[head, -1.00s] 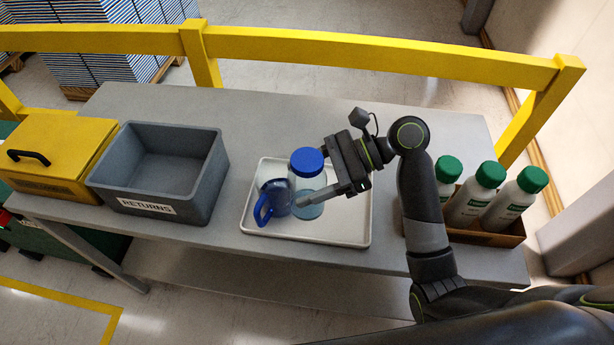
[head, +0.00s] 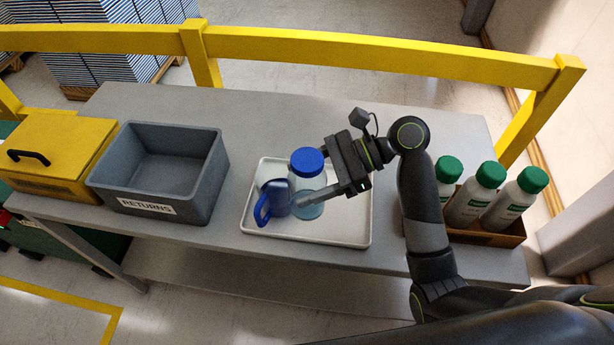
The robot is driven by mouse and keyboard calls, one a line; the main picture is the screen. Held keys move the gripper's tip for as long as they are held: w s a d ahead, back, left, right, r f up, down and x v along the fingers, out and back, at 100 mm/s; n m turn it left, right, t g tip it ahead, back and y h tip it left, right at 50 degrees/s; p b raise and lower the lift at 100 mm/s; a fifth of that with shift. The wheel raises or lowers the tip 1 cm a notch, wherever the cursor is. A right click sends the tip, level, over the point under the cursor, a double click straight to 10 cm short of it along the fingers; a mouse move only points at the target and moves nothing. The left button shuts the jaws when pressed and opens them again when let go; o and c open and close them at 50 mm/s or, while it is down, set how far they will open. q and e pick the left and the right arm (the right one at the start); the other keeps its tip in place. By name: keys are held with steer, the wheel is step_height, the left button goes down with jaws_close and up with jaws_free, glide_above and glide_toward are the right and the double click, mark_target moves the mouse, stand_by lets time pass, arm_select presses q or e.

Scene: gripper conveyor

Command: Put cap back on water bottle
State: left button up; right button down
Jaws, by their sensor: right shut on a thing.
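The clear water bottle (head: 308,207) stands upright in a white tray on the grey table. The blue cap (head: 307,161) sits on top of the bottle. I cannot tell from this view whether it is screwed tight. My right gripper (head: 312,186) reaches in from the right and is shut on the bottle's body below the cap. One finger crosses the front of the bottle; the other is mostly hidden behind it. My left gripper is not in view.
A blue mug (head: 275,199) stands close to the bottle's left in the tray (head: 345,235). A grey returns bin (head: 215,170) and a yellow box (head: 60,140) are left. A brown carton (head: 485,239) of green-capped bottles is right. A yellow rail (head: 380,55) runs behind. The table's back is clear.

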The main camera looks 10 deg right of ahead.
stand_by(0.4)
steer(key=s+d+r+m+t+h, duration=0.2)
steer(key=d+m+t, duration=0.6)
steer(key=d, duration=0.6)
steer(key=shift+d+t, duration=0.4)
steer(key=shift+t, duration=0.2)
